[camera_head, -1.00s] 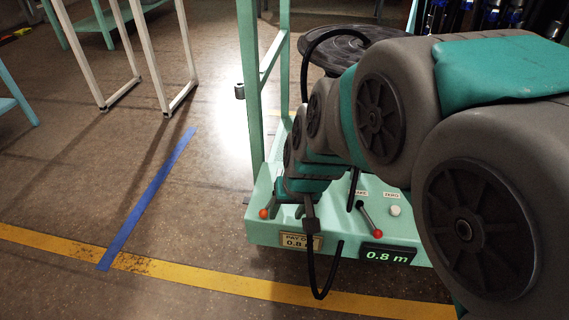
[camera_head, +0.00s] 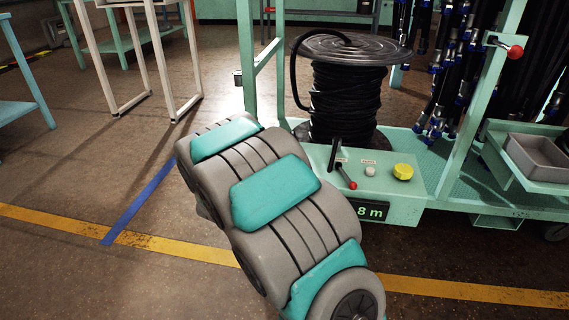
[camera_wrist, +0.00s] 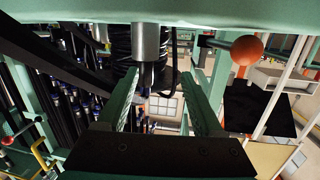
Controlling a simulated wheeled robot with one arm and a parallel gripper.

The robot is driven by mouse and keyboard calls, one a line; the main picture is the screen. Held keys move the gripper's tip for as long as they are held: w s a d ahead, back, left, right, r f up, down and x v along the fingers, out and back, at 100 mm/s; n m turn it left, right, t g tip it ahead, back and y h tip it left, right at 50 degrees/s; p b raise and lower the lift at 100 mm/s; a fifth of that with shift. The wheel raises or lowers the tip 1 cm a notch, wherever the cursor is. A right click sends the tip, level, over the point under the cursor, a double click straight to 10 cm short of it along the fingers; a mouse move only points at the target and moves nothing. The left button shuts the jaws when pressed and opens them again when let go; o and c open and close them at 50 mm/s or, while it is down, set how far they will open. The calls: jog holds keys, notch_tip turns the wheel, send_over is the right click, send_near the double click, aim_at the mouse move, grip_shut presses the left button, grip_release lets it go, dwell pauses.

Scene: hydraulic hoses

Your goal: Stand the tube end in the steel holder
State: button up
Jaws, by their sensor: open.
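In the head view, the steel holder (camera_head: 238,78) is a small grey cylinder on the left side of the green post. My gripper is hidden there too. In the wrist view my gripper (camera_wrist: 165,103) is open, with a green finger on each side. A steel cylinder (camera_wrist: 148,42) with a narrower dark tip shows between and beyond the fingers, under a green bar. I cannot tell whether it is the tube's fitting.
The black reel (camera_head: 346,95) stands on the green cart (camera_head: 405,207), with a red-tipped lever and a yellow button at its front. Hanging hoses (camera_head: 455,70) and a grey tray (camera_head: 540,158) are at right. An orange knob (camera_wrist: 247,50) is near the right finger.

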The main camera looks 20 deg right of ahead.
jog(key=shift+s+d+f+h, duration=0.1)
jog(key=shift+s+d+h, duration=0.1)
jog(key=shift+s+h, duration=0.5)
jog(key=shift+w+d+h, duration=0.1)
jog(key=shift+d+h, duration=0.1)
jog(key=shift+h, duration=0.1)
jog(key=shift+r+b+x, duration=0.15)
jog(key=shift+b+x, duration=0.05)
jog(key=shift+x, duration=1.65)
jog(key=shift+r+b+x, duration=0.1)
jog(key=shift+b+x, duration=0.1)
jog(key=shift+x, duration=1.7)
jog(key=shift+d, duration=0.15)
grip_shut()
